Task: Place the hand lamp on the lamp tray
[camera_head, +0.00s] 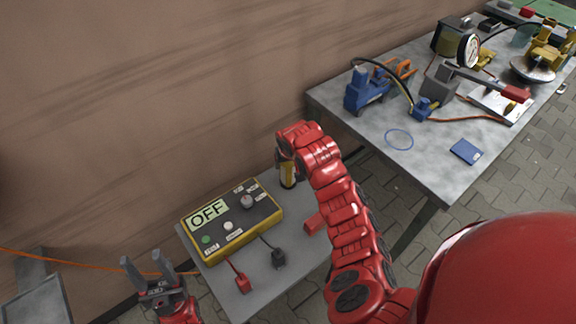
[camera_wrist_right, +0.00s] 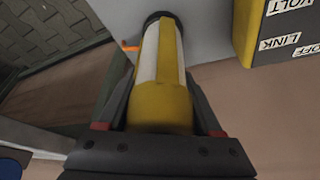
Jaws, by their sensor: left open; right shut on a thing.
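The hand lamp, a yellow and white cylinder with a black end, shows in the right wrist view (camera_wrist_right: 163,62) and partly in the head view (camera_head: 288,176). My right gripper (camera_head: 287,160) is shut on it, with a finger on each side. The lamp is over the grey bench beside the yellow box; I cannot tell if it touches the bench. A grey, rimmed tray (camera_head: 38,302), apparently the lamp tray, is cut off at the lower left of the head view. My left gripper (camera_head: 148,264) is open and empty between that tray and the bench.
An orange cable (camera_head: 85,264) runs behind my left gripper. A larger cluttered table (camera_head: 428,170) stands at the upper right.

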